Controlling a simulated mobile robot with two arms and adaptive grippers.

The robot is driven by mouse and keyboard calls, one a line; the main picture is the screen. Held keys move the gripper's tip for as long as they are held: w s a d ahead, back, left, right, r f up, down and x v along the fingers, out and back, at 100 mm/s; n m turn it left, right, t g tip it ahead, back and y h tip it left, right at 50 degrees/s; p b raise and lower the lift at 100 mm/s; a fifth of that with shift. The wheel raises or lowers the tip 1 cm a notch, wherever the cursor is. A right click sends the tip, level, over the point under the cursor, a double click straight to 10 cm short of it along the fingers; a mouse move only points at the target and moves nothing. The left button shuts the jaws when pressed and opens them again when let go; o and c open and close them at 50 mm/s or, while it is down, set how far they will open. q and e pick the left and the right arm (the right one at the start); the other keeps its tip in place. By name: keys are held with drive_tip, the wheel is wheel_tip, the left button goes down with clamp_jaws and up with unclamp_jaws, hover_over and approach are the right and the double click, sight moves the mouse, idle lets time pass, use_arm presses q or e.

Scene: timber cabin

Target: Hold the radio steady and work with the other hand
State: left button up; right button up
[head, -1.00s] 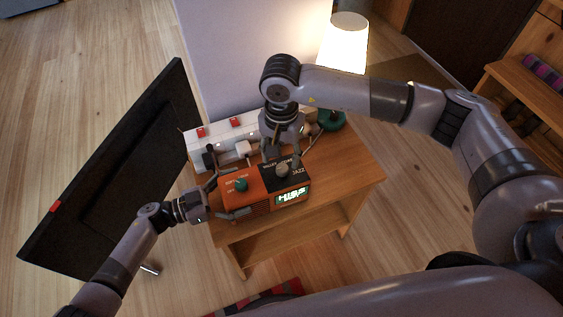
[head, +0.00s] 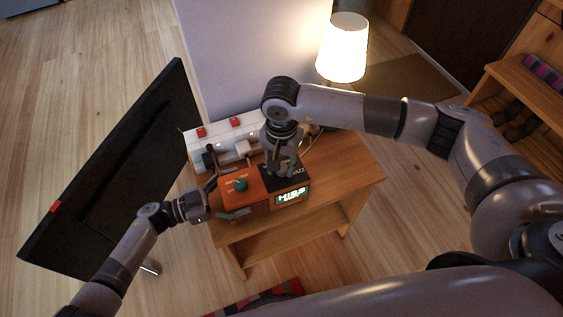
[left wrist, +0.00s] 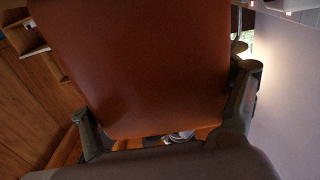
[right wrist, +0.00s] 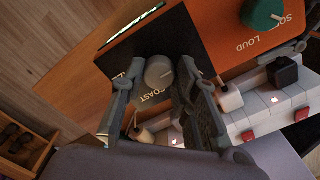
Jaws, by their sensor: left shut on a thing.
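The orange and black radio (head: 246,202) stands on the small wooden table, its display lit green. My left gripper (head: 228,196) is shut on the radio, with one finger along its front and one along its back. The radio's orange end (left wrist: 135,65) fills the left wrist view between the fingers. My right gripper (head: 283,172) is above the radio's black part. In the right wrist view its open fingers (right wrist: 160,70) straddle the grey knob (right wrist: 158,73), with small gaps showing. The green knob (head: 240,185) is free; it also shows in the right wrist view (right wrist: 262,14).
A white power strip (head: 221,130) with red switches and plugs lies behind the radio. A lit lamp (head: 342,48) stands at the back right. A black screen (head: 110,170) stands left of the table. The table top (head: 350,170) is clear on the right.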

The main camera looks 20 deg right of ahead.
clamp_jaws()
drive_tip(key=shift+m, duration=0.3)
drive_tip(key=m, duration=0.5)
drive_tip(key=shift+w+a+r+m, duration=0.1)
drive_tip(key=shift+m, duration=0.2)
drive_tip(key=m, duration=1.2)
drive_tip(key=shift+w+m, duration=0.1)
drive_tip(key=shift+m, duration=0.2)
use_arm(q)
drive_tip(key=shift+s, duration=0.1)
use_arm(e)
drive_tip(key=m, duration=0.6)
drive_tip(key=shift+m, duration=0.4)
